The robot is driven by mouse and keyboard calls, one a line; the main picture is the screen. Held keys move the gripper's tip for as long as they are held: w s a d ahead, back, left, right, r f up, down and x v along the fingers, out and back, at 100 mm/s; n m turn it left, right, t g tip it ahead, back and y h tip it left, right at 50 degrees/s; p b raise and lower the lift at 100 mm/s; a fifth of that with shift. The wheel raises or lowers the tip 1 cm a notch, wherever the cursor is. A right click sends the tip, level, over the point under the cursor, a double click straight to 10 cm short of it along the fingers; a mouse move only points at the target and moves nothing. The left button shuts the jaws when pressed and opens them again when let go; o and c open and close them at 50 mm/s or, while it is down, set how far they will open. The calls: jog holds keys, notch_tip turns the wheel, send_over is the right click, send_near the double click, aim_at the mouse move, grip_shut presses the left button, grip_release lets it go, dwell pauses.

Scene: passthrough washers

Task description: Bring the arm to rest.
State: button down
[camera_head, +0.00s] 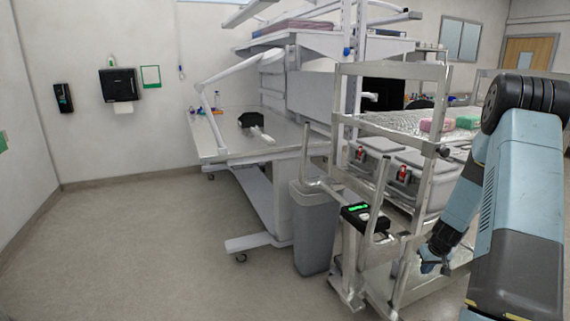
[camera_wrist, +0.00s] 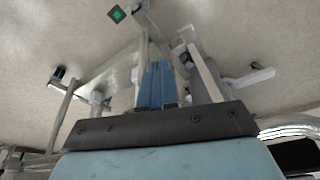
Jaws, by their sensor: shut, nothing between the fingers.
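My blue and grey arm fills the right side of the head view, bent so that its end hangs low. My gripper (camera_head: 430,264) points down beside the metal frame of a cart, and I cannot tell whether it touches the frame. In the wrist view my gripper (camera_wrist: 157,86) shows its blue fingers together, shut and empty, with metal bars and floor beyond them.
A metal cart frame (camera_head: 388,131) with a small green-lit display (camera_head: 357,209) stands close to my arm. A grey bin (camera_head: 313,228) stands left of it. A workbench (camera_head: 225,143) is behind. Open floor (camera_head: 150,245) lies to the left.

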jog(key=s+a+r, duration=0.3)
jog(key=a+r, duration=0.3)
jog(key=r, duration=0.4)
jog(key=s+a+r+t, duration=0.1)
jog(key=s+a+r, duration=0.3)
jog(key=r, duration=0.6)
jog(key=s+a+r, duration=0.1)
jog(key=a+r, duration=0.6)
jog(key=r, duration=0.3)
jog(key=s+a+r, duration=0.3)
jog(key=s, duration=0.5)
jog(key=s+a+r+t, duration=0.1)
jog(key=s+a+r, duration=0.2)
jog(key=s, duration=0.5)
jog(key=s+a+r, duration=0.3)
jog(key=s+r, duration=0.2)
jog(key=s, duration=0.3)
jog(key=shift+s, duration=0.3)
